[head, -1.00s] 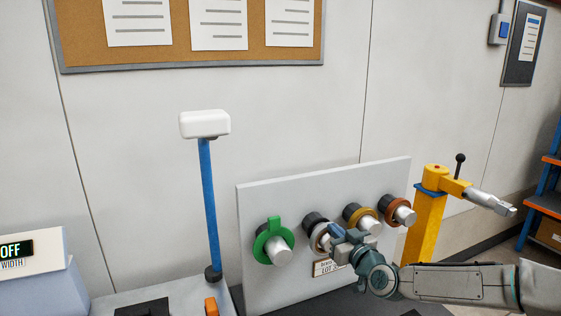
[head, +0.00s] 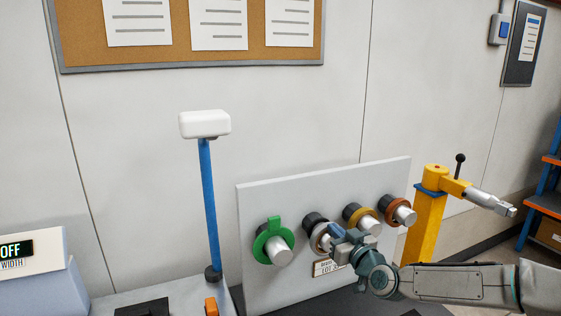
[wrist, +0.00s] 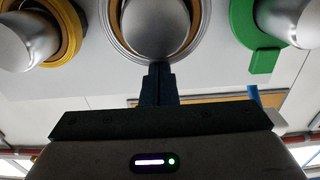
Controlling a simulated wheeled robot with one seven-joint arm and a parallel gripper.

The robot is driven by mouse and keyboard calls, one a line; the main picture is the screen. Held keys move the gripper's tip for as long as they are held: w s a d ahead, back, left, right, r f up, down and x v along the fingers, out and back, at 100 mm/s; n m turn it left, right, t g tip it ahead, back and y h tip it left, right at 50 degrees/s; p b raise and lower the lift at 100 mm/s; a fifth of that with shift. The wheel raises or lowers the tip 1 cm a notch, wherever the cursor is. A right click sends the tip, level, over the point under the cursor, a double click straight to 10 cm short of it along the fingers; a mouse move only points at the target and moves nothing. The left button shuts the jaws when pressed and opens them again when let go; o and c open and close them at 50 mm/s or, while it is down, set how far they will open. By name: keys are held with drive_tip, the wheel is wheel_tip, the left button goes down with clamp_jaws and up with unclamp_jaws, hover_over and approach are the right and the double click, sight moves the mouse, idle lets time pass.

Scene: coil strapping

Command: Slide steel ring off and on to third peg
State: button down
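The steel ring (head: 317,241) sits around the second peg from the left, and also shows around the middle peg in the wrist view (wrist: 113,35). My gripper (head: 336,233) is at the ring's upper right edge in the head view. In the wrist view my two dark fingers (wrist: 159,68) are close together at the ring's rim, apparently shut on its tab, which they hide. The third peg (head: 369,226) carries a yellow ring (head: 352,211) near its base. That peg and ring are at the left of the wrist view.
A green ring (head: 262,243) with a tab is on the first peg and a copper ring (head: 391,203) on the fourth. All pegs stand out from a grey panel (head: 260,201). A yellow post (head: 427,220) stands to the right, and a blue pole (head: 208,200) to the left.

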drive_tip(key=shift+w, duration=0.15)
idle(0.3)
drive_tip(key=shift+b+x, duration=0.45)
drive_tip(key=shift+x, duration=0.85)
drive_tip(key=shift+p+v, duration=0.4)
drive_tip(key=shift+v, duration=2.15)
